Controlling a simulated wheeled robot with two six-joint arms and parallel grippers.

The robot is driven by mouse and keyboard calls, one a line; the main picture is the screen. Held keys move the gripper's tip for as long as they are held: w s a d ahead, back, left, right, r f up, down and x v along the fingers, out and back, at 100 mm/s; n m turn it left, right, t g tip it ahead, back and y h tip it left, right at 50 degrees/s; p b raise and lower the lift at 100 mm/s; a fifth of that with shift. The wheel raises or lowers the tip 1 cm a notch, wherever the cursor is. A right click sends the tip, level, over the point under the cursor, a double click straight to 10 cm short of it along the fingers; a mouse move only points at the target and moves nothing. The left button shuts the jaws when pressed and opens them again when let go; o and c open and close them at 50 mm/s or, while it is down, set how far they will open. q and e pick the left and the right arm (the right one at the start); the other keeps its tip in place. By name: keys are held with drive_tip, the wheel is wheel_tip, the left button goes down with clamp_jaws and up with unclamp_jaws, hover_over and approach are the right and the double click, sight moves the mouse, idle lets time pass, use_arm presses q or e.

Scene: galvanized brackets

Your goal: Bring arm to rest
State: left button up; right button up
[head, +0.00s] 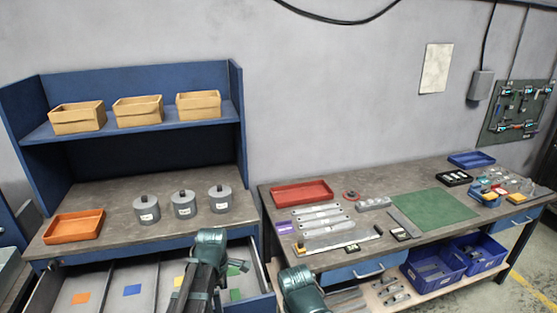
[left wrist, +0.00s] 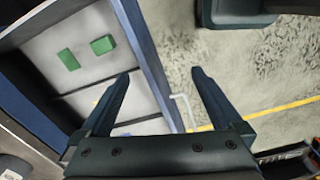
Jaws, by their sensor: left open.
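My left gripper (left wrist: 160,74) is open, with nothing between its two dark fingers in the left wrist view. It hangs above the front edge of an open drawer, partly over the floor. In the head view my dark green arm parts show at the bottom centre, in front of the drawer. They cover part of it, and I cannot make out the left fingertips there. No fingers of my right gripper can be made out.
The open drawer (head: 113,290) has compartments with coloured squares. Three grey cylinders (head: 184,204) and an orange tray (head: 73,227) stand on the left bench. The right bench holds a red tray (head: 301,192), metal brackets (head: 325,225) and a green mat (head: 434,208). Blue crates (head: 433,269) sit below.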

use_arm(q)
drive_tip(key=s+m, duration=0.7)
drive_tip(key=m, duration=1.1)
drive_tip(key=s+d+f+m+y+b, duration=0.1)
drive_tip(key=s+d+f+m+b, duration=0.3)
drive_tip(key=d+f+b, duration=0.6)
drive_tip(key=shift+s+d, duration=0.3)
drive_tip(key=shift+s, duration=0.65)
drive_tip(key=shift+a+g, duration=0.1)
drive_tip(key=shift+g, duration=0.2)
